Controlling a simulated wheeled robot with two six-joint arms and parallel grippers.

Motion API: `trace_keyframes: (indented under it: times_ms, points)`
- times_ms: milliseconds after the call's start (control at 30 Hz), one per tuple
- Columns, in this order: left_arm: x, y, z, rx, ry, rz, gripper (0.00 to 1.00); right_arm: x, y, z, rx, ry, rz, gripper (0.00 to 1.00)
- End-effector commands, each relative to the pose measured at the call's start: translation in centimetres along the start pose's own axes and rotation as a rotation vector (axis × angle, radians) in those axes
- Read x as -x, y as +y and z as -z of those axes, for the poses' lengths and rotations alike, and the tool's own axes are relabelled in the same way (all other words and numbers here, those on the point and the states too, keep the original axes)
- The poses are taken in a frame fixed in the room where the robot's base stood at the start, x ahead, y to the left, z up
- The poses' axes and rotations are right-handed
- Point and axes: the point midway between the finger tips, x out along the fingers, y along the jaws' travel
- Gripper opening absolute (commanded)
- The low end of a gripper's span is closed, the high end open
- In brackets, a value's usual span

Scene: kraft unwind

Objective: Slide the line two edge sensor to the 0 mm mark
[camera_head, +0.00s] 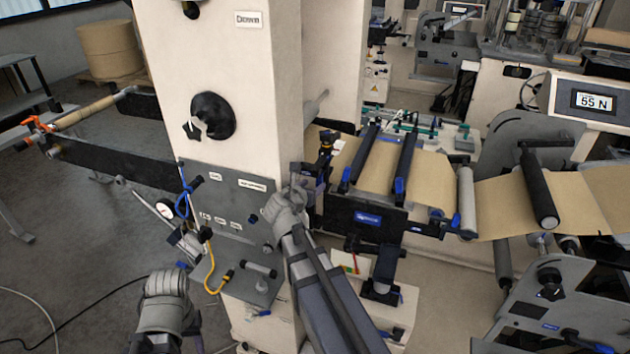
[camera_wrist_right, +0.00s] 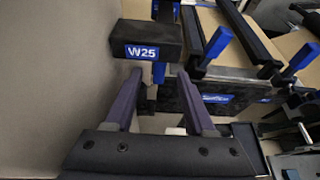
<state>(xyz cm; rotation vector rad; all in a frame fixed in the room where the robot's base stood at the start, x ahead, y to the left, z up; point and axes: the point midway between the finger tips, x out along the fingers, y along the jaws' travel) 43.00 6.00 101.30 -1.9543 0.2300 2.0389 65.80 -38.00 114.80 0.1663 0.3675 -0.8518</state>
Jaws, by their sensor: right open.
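A dark block with a blue W25 label (camera_wrist_right: 153,40), which looks like the edge sensor, sits beside the kraft web in the right wrist view. My right gripper (camera_wrist_right: 160,88) is open, with its two fingers apart just below the block and a dark stem showing between their tips. In the head view the right gripper (camera_head: 297,178) is at the column's right edge, near the dark parts left of the web frame. I cannot read a millimetre scale or a 0 mark. My left gripper (camera_head: 166,285) is low at the left; its fingers are not clear.
The cream column (camera_head: 225,70) stands left of my right gripper. The kraft web (camera_head: 385,165) runs right under dark bars with blue ends. A grey panel (camera_head: 225,215) with a gauge and a yellow cable is on the column's front. Open floor lies at the left.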

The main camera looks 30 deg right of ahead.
Motion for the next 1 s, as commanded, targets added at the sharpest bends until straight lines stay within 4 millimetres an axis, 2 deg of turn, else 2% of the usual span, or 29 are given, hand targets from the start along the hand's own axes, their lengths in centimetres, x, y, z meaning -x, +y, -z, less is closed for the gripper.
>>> trace_keyframes:
  times_ms: [167,500,600,867,1000]
  points:
    - [-0.7,0.1,0.0,0.0,0.0,0.0,0.5,-1.5,0.1,0.2,-0.003,0.001,0.002,0.55]
    - [-2.7,0.2,0.2,0.001,0.0,0.0,0.5,-6.6,0.1,0.2,-0.004,0.002,0.002,0.55]
    - [-3.0,0.3,0.2,0.001,0.0,0.0,0.5,-7.5,0.1,0.2,-0.003,0.001,0.002,0.55]
    - [-2.9,0.3,0.2,0.001,0.0,0.0,0.5,-7.6,0.0,0.0,-0.003,0.001,0.0,0.55]
    - [-2.9,0.3,0.2,0.001,0.0,0.0,0.5,-7.6,0.0,0.1,-0.003,0.001,0.0,0.43]
